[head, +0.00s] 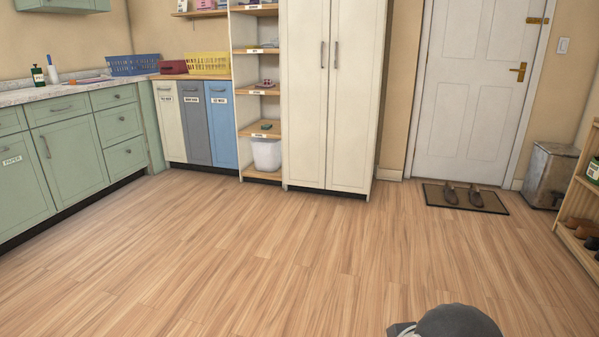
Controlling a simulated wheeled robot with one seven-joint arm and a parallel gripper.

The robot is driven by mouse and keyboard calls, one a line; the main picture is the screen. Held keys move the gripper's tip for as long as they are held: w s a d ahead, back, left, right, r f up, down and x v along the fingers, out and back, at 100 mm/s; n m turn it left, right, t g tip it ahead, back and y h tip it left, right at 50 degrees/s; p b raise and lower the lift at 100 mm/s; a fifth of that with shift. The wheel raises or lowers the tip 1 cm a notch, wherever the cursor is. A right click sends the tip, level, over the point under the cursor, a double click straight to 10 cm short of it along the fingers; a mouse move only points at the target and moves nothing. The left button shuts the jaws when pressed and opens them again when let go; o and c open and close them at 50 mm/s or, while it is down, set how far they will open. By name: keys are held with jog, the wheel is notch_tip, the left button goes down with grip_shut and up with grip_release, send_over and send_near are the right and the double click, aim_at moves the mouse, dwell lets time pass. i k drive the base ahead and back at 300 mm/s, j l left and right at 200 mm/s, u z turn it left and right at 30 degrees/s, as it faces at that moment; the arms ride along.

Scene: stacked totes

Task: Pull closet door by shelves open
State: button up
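A tall white closet (331,150) stands against the back wall, directly right of an open shelf unit. It has two doors, both shut. The left closet door (304,110) is beside the shelves (257,90) and has a vertical handle near the middle seam. The right closet door (356,120) has a matching handle on the other side of the seam. My gripper is not in view. A dark grey rounded part at the bottom right (458,322) looks like part of my own body.
The wooden floor (250,250) before the closet is clear. Green cabinets (70,150) line the left, with labelled bins (194,125) beside the shelves. A doormat with shoes (487,200), a metal bin (550,177) and a shoe rack (580,235) stand right.

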aim_at(306, 32)
jog(key=i+z, duration=0.15)
jog(key=i, duration=2.25)
